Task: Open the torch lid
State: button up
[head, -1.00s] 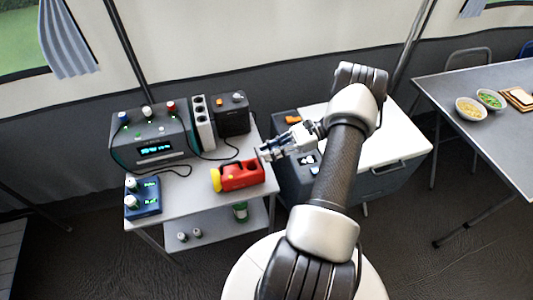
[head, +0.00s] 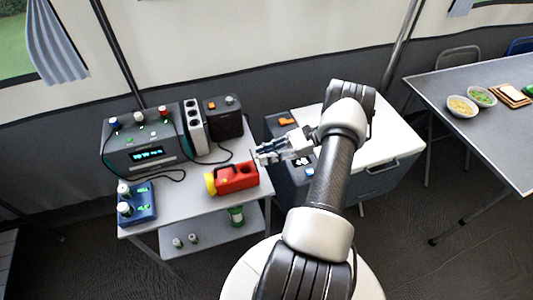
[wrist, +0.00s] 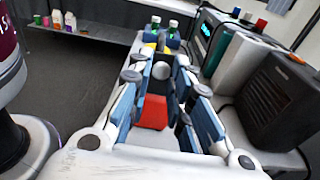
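The torch is red with a yellow head (head: 233,178) and lies on the front of the grey table in the head view, its head pointing left. A dark gap shows in its red body. In the wrist view, part of the red body (wrist: 152,112) lies between my fingers. I cannot make out the lid clearly or tell whether it is open. My gripper (head: 260,155) is just above and behind the torch's right end in the head view. In the wrist view its blue-padded fingers (wrist: 165,70) are apart with a gap between them; I see no clear contact with the torch.
Behind the torch stand a power station (head: 146,150), a white socket strip (head: 193,125) and a black box (head: 224,118). A white-topped cooler (head: 385,140) stands right, under my arm.

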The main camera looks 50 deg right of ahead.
jog(key=o, duration=0.3)
jog(key=v, duration=0.7)
jog(key=shift+s+d, duration=0.15)
jog(key=shift+d, duration=0.05)
jog(key=shift+r, duration=0.1)
dwell(0.4)
